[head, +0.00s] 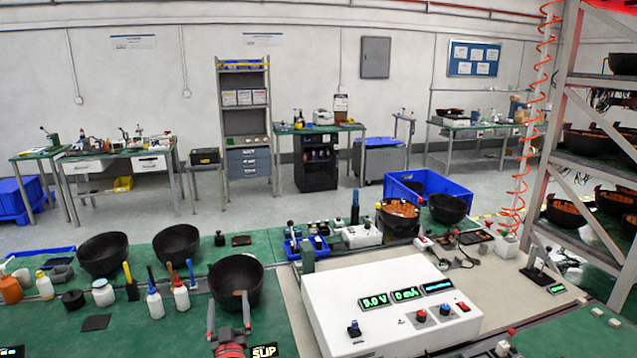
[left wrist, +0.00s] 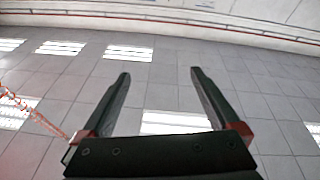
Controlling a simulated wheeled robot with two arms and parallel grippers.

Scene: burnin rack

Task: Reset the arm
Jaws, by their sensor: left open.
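My left gripper (head: 227,302) is at the bottom of the head view, left of the white power supply box. Its two dark fingers point up and stand apart, with the black bowl (head: 235,271) behind them in the picture. In the left wrist view my left gripper (left wrist: 158,73) is open, with nothing between its fingers. My right gripper is not in view.
The white power supply (head: 395,290) with lit green displays stands right of my left gripper. Bottles (head: 153,306) and more black bowls (head: 103,252) stand on the green bench to the left. A metal rack (head: 562,130) with bowls rises at right, beside a red coiled hose (head: 530,140).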

